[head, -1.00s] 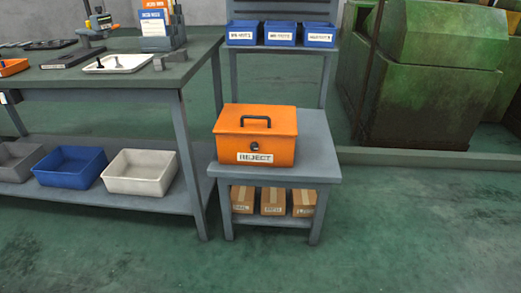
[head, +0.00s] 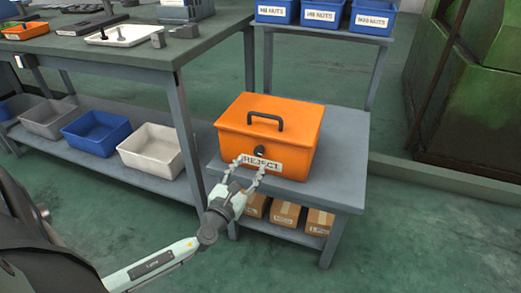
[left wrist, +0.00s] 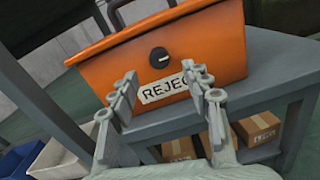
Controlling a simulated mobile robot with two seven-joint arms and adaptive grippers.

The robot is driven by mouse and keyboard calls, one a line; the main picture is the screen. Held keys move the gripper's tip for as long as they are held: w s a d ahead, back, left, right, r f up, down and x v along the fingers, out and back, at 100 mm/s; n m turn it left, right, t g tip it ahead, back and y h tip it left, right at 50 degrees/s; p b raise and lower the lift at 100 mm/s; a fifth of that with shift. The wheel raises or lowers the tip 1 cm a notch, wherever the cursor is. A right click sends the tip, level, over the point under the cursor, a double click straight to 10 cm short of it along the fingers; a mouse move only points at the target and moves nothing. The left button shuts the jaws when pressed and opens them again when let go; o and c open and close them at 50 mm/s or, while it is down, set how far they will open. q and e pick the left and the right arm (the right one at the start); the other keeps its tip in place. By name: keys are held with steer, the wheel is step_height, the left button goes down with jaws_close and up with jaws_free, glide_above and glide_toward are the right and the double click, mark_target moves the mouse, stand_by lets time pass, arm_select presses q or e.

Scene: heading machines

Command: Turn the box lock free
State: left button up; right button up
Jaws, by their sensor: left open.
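The orange reject box (head: 275,128) stands on a small grey table, lid closed, with a black handle on top. Its round black lock (head: 261,152) is on the front face above the REJECT label; in the left wrist view the lock (left wrist: 159,57) shows a light slot. My left gripper (head: 249,163) is in front of the box, fingers spread either side of the label and below the lock. In the left wrist view the open fingers (left wrist: 160,84) have nothing between them and point towards the box front. Whether they touch the box is unclear. My right gripper is not in view.
The small grey table (head: 345,165) has cartons (head: 286,214) on its lower shelf. A larger workbench (head: 120,60) stands to the left, with a blue bin (head: 95,133) and a white bin (head: 150,148) below. Blue nut bins (head: 323,14) sit behind the box. Floor is open at right.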

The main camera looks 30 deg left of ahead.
mark_target(257, 154)
arm_select(q)
steer(key=x, duration=0.6)
steer(key=shift+w, duration=0.1)
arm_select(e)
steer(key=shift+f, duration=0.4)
arm_select(q)
jaws_close()
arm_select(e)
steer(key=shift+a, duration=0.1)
